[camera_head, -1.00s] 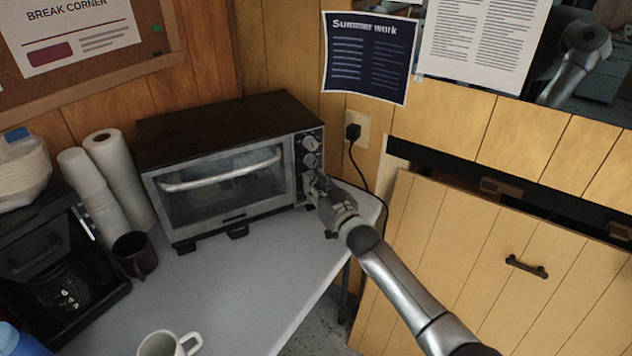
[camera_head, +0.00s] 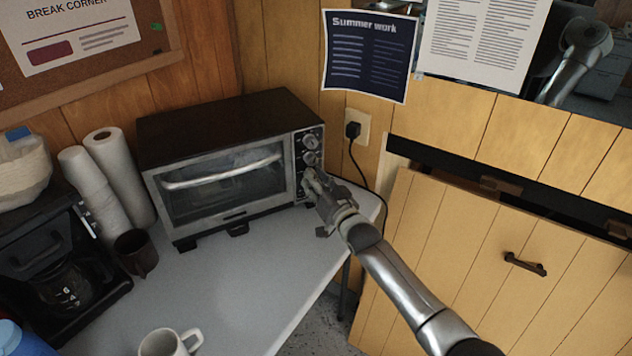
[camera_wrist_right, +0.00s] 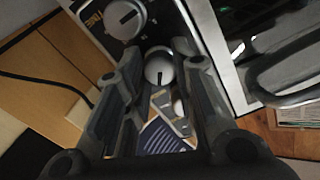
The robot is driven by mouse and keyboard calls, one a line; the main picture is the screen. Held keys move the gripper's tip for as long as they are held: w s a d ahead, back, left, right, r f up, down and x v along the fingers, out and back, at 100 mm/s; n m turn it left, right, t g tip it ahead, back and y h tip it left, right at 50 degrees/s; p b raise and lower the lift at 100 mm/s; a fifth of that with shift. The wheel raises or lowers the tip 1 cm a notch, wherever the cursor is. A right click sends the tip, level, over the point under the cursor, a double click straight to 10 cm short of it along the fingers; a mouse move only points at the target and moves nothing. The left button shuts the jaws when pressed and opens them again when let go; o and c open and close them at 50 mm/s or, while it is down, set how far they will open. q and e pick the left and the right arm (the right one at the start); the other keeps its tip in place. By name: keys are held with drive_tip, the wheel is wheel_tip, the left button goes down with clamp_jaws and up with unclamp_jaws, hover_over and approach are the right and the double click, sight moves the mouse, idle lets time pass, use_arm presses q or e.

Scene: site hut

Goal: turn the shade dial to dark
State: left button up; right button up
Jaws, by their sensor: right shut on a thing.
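A black and silver toaster oven (camera_head: 222,118) stands on the table with a column of dials on its right-hand panel. The upper dial (camera_head: 310,141) and middle dial (camera_head: 310,158) are free. My left gripper is out of view.
A coffee maker (camera_head: 45,255), paper rolls (camera_head: 118,178), a dark mug (camera_head: 136,254) and a white mug (camera_head: 165,343) stand left of the oven or in front. The table (camera_head: 240,285) is clear before the oven. A plug (camera_head: 353,130) and cord are at the wall on the right.

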drive_tip(key=o, duration=1)
drive_tip(key=shift+o, duration=0.2)
drive_tip(key=v, duration=1.2)
